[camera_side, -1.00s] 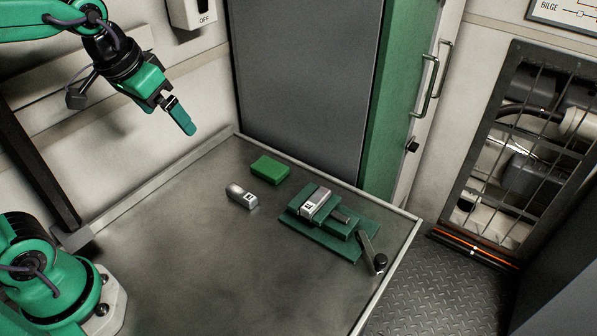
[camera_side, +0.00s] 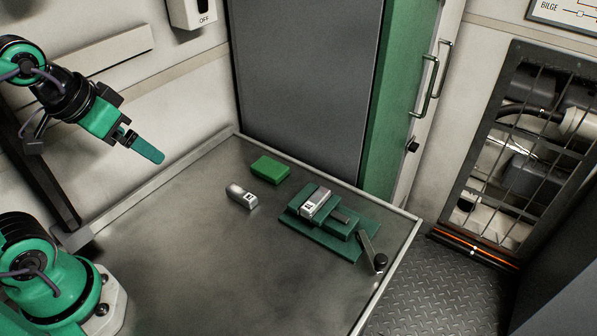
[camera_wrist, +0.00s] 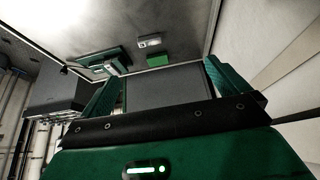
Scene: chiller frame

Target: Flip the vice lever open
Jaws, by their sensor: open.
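The green vice (camera_side: 318,236) sits on the metal bench towards its right edge. A silver block with a dark mark (camera_side: 316,203) sits between its jaws. The vice lever (camera_side: 366,244), a grey bar with a black knob (camera_side: 380,262), slants down from the vice's right end towards the bench edge. My gripper (camera_side: 150,152) is open and empty, raised at the left, well away from the vice. In the wrist view its two green fingers stand apart (camera_wrist: 164,75), with the vice (camera_wrist: 100,57) small in the distance.
A second silver block (camera_side: 241,196) and a green block (camera_side: 270,170) lie loose left of the vice. A grey and green cabinet (camera_side: 305,90) stands behind the bench. The bench's left and front are clear (camera_side: 220,270).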

